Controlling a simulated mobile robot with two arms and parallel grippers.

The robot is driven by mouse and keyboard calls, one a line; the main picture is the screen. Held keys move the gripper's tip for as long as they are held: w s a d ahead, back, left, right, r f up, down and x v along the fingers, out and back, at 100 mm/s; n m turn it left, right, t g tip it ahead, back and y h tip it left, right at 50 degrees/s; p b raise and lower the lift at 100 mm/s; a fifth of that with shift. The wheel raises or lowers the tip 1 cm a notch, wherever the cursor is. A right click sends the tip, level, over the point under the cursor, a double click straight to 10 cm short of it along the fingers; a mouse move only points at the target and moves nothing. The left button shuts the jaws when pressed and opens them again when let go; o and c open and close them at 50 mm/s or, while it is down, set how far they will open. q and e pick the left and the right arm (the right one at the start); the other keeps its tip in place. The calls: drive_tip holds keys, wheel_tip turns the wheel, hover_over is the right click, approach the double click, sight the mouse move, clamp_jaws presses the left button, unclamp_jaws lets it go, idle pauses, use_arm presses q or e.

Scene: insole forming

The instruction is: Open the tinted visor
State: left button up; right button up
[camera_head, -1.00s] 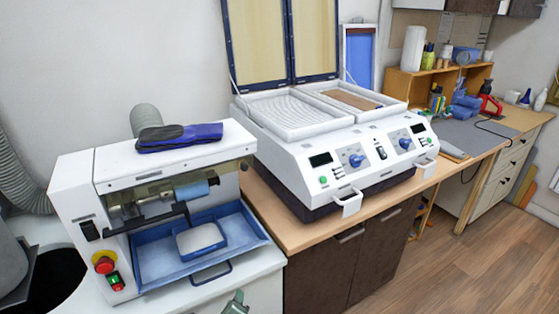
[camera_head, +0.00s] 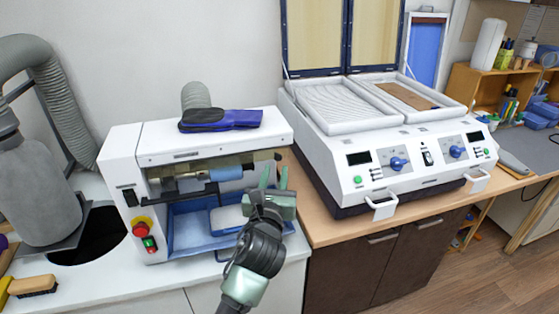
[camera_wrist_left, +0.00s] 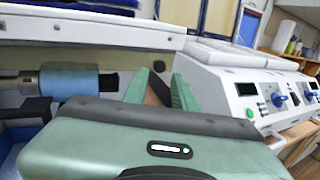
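The tinted visor (camera_head: 180,171) is a brownish see-through strip under the front top edge of the white grinding machine (camera_head: 125,160). A spindle with a blue roller (camera_head: 226,173) shows at it. My left gripper (camera_head: 274,176) is in front of the machine's right end, fingers pointing up, open and empty. In the left wrist view its green fingers (camera_wrist_left: 161,88) stand apart, with the roller (camera_wrist_left: 68,80) to their left. I cannot tell whether a finger touches the visor. My right gripper is out of view.
A blue tray (camera_head: 190,235) with a pale block sits below the roller. A brush (camera_head: 32,286) lies at the left.

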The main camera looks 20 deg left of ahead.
sight(278, 160)
use_arm(q)
drive_tip(key=x, duration=0.4)
drive_tip(key=shift+a+p, duration=0.1)
drive_tip(key=shift+p, duration=0.25)
drive_tip(key=shift+w, duration=0.5)
